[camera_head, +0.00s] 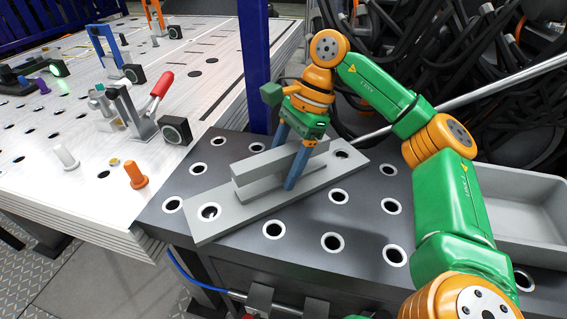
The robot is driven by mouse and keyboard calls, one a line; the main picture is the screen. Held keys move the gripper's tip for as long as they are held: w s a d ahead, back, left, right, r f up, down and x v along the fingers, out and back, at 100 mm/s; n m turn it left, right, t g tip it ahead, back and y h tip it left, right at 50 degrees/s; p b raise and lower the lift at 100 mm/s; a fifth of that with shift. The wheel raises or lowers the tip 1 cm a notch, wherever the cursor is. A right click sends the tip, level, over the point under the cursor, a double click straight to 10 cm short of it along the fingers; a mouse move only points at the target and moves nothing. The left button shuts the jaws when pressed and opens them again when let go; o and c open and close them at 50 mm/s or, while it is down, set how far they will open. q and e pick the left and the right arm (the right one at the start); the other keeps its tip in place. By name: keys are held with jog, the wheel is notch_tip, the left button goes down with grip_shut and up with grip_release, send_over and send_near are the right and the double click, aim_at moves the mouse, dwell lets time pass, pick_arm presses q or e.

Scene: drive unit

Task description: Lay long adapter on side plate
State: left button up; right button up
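The long adapter (227,220) is a grey flat bar with a raised rail along its middle and a round hole near each end. It lies flat, at a slant, on or just over the dark side plate (305,258), which has rows of pale-rimmed holes. My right gripper (284,168) points down over the rail, one blue finger in front of it and the other behind. The far fingertip is hidden by the rail, and I cannot tell whether the fingers press on it. My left gripper is not in view.
A blue post (254,65) rises behind the side plate. A pale perforated table (60,200) with clamps and an orange pin (135,175) stands at left. A grey tray (525,205) is at right, partly behind my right arm. The side plate's front is clear.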

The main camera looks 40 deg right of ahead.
aim_at(288, 149)
jog(key=p+v, duration=0.1)
jog(key=v, duration=0.4)
jog(key=shift+w+r, duration=0.15)
jog(key=shift+r, duration=0.2)
jog(key=p+v, duration=0.4)
jog(key=v, duration=0.2)
jog(key=shift+p, duration=0.4)
jog(key=shift+d+r, duration=0.25)
jog(key=shift+r, duration=0.05)
jog(key=shift+f, duration=0.1)
jog(key=shift+f, duration=0.1)
